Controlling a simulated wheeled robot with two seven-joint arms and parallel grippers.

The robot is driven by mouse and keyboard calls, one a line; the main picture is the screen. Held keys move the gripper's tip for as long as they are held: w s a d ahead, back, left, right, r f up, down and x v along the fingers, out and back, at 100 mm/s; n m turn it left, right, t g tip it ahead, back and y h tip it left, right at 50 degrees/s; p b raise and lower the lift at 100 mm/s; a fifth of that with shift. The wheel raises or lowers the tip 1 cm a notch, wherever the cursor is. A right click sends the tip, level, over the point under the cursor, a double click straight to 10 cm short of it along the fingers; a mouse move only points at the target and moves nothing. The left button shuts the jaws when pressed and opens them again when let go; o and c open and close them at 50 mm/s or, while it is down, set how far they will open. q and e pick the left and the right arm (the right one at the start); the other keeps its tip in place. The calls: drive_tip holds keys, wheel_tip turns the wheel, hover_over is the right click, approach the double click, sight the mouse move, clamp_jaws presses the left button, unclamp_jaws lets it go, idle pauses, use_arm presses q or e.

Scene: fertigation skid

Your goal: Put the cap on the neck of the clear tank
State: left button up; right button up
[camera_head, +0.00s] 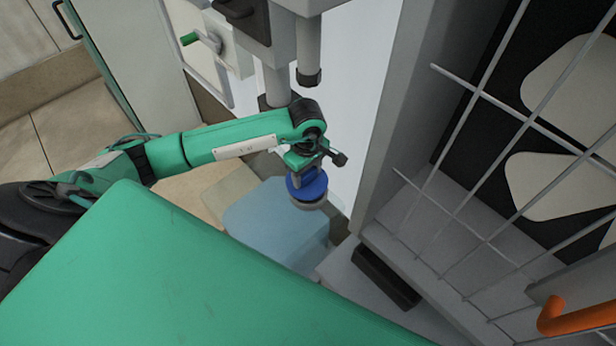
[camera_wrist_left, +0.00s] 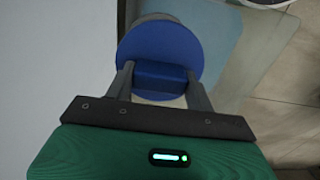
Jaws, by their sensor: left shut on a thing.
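The blue round cap (camera_head: 307,188) is between the fingers of my left gripper (camera_head: 308,172), which is shut on it. The clear tank (camera_head: 272,222) is see-through with pale blue inside, and stands below and left of the cap. A grey round part (camera_head: 311,205) shows just under the cap; I cannot tell whether it is the tank's neck or whether the cap touches it. In the left wrist view the cap (camera_wrist_left: 160,58) sits between both fingertips, with the grey part (camera_wrist_left: 157,18) behind it and the pale blue tank (camera_wrist_left: 215,30) beyond. My right gripper is not in view.
A white panel (camera_head: 352,120) and a grey cabinet wall (camera_head: 405,100) rise close to the right of my gripper. A wire rack (camera_head: 480,130) and an orange pipe (camera_head: 575,318) stand farther right. A grey vertical post (camera_head: 308,50) hangs behind the wrist.

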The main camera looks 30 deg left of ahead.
sight(308, 180)
use_arm(q)
wheel_tip(308, 180, down, 3)
drive_tip(key=shift+r+p, duration=0.15)
drive_tip(key=shift+p, duration=0.2)
drive_tip(key=shift+w+d+f+p, duration=0.1)
drive_tip(key=shift+d+f+p, duration=0.05)
drive_tip(key=shift+f+p, duration=0.15)
drive_tip(key=shift+w+f, duration=0.1)
drive_tip(key=shift+f, duration=0.1)
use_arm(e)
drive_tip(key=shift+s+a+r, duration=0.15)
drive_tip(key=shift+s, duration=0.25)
use_arm(q)
drive_tip(key=shift+f, duration=0.15)
